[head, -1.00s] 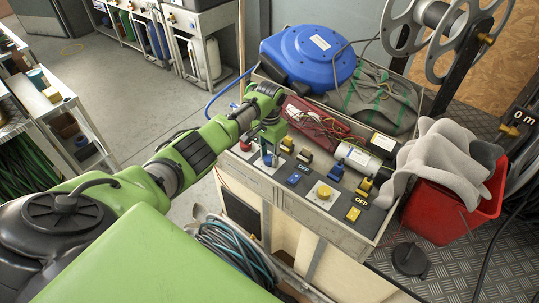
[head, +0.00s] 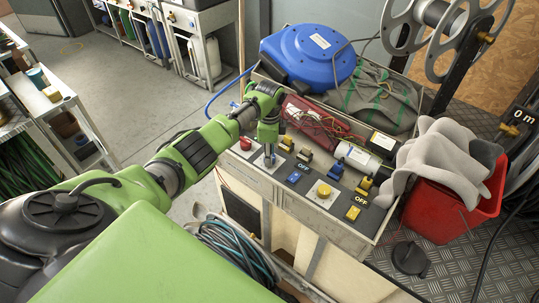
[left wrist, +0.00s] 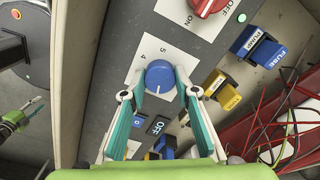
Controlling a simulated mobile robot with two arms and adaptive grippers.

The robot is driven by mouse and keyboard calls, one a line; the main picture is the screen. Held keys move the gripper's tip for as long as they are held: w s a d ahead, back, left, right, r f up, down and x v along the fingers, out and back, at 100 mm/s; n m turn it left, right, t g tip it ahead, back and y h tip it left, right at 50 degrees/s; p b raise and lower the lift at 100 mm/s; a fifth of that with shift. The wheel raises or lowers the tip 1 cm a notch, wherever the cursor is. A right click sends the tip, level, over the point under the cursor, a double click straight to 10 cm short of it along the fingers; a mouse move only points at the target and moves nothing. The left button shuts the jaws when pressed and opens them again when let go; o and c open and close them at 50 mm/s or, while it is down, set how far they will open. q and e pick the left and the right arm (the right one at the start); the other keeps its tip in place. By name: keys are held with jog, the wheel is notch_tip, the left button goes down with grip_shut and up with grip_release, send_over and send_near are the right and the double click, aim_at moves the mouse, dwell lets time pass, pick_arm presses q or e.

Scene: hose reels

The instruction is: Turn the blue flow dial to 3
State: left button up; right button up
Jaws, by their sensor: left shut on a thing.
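The blue flow dial (left wrist: 160,76) sits on a white plate (left wrist: 133,72) on the grey control panel. The figures 4 and 5 show on the plate; other figures are hidden or not readable. A pale pointer line on the dial faces the near side, toward my gripper. My left gripper (left wrist: 159,95) has one teal-padded finger on each side of the dial and is shut on it. In the head view my left gripper (head: 269,151) points down at the panel's left end and mostly covers the dial. My right gripper is in neither view.
A red ON/OFF knob (left wrist: 206,5) is close by. Blue and yellow fuse blocks (left wrist: 220,90) and an OFF label (left wrist: 157,126) flank the dial.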

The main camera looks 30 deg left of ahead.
pick_arm(q)
jog(key=m, duration=0.3)
jog(key=shift+m, duration=0.4)
jog(key=m+b, duration=0.1)
jog(key=m, duration=0.2)
jog(key=shift+m, duration=0.3)
jog(key=m, duration=0.3)
jog(key=shift+m+b, duration=0.3)
jog(key=shift+b, duration=0.05)
jog(key=shift+m+b, duration=0.4)
jog(key=shift+m, duration=1.5)
jog(key=o, duration=1.1)
jog(key=shift+r, duration=0.1)
